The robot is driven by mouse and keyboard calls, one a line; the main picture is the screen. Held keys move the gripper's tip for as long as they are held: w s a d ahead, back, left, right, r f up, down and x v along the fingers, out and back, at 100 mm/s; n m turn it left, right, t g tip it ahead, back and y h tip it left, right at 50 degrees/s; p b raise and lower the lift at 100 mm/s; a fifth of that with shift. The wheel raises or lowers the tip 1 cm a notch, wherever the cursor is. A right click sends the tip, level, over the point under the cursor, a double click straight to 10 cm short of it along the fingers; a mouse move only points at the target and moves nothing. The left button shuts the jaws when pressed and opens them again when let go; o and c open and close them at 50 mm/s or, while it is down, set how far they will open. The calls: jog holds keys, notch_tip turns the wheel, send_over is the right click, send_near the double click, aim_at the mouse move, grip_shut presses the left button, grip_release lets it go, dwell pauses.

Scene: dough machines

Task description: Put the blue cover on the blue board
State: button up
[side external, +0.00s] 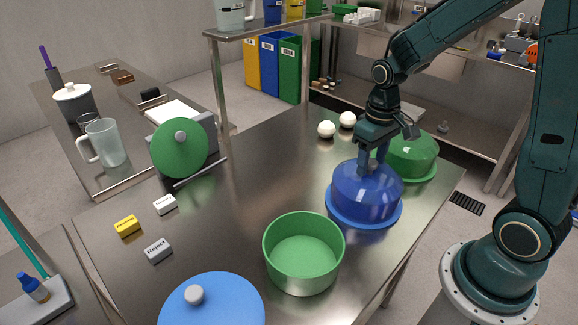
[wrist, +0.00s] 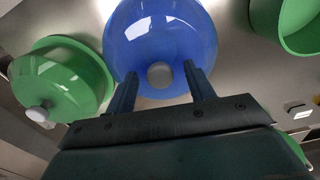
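The blue cover (side external: 365,193) is a glossy dome with a grey knob. It sits upright over the round blue board (side external: 362,225), whose rim shows around its base, at the right of the steel table. My gripper (side external: 372,160) is directly above the cover, fingers pointing down at its top. In the wrist view, the blue cover (wrist: 160,28) fills the top middle. Its knob lies between the two fingers of my gripper (wrist: 160,72), with a visible gap on each side. The gripper is open. The board cannot be told apart from the cover there.
A green dome (side external: 408,152) on a green base stands close behind the blue cover. A green bowl (side external: 302,252) and a blue lid (side external: 212,303) lie toward the front. Two dough balls (side external: 326,129) sit at the back. The table middle is clear.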

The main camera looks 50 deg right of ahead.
jog(key=shift+r, duration=0.1)
notch_tip(320, 180, up, 14)
jog(key=shift+f, duration=0.2)
dwell(0.7)
dwell(1.0)
jog(key=s+a+r+n+t, duration=0.1)
jog(key=s+a+t, duration=0.4)
jog(key=s, duration=0.8)
jog(key=shift+a+r+t, duration=0.3)
jog(key=shift+a+r, duration=0.25)
jog(key=shift+a, duration=0.45)
dwell(0.5)
